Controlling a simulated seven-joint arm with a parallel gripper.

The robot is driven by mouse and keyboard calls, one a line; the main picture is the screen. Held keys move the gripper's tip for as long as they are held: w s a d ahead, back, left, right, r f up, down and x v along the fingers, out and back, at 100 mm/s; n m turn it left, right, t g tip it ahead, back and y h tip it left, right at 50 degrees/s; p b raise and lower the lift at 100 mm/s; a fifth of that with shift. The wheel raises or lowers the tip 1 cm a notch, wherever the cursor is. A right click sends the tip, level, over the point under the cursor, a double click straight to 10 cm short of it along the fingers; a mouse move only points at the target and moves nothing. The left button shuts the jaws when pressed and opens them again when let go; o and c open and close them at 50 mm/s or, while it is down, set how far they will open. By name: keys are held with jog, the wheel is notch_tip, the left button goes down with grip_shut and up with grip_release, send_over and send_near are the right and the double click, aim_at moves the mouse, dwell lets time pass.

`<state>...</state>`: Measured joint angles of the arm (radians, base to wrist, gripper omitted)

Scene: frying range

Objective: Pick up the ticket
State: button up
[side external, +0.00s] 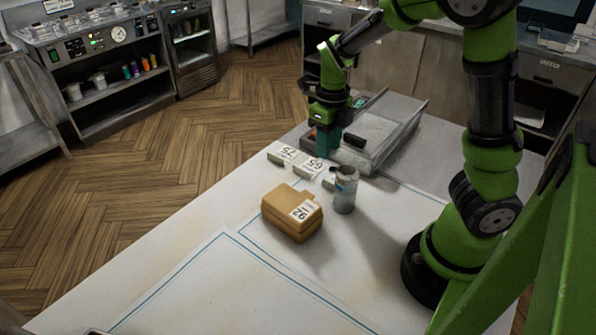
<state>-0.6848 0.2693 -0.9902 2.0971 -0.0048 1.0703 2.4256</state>
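White pieces with black print, which look like tickets, lie in a row on the white table (215,290). The left ticket (286,154) and the middle ticket (312,168) show large numbers. A third pale piece (328,184) is partly hidden behind a grey can. A white numbered label (303,210) is on a brown box (287,222). My gripper (322,150) points down just behind the tickets, at the left end of a grey tray. Its fingertips are small and dark here, so I cannot tell whether they are open or hold anything.
The grey tray (405,125) with a dark item (354,140) stands to the right of my gripper. The can (345,192) stands between the tickets and my arm's base, close to the brown box. Blue-lined sheets cover the front of the table, which is clear.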

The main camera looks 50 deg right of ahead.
notch_tip(320, 180, down, 10)
jog(key=shift+w+d+f, duration=0.1)
jog(key=shift+d, duration=0.05)
grip_shut()
dwell(0.4)
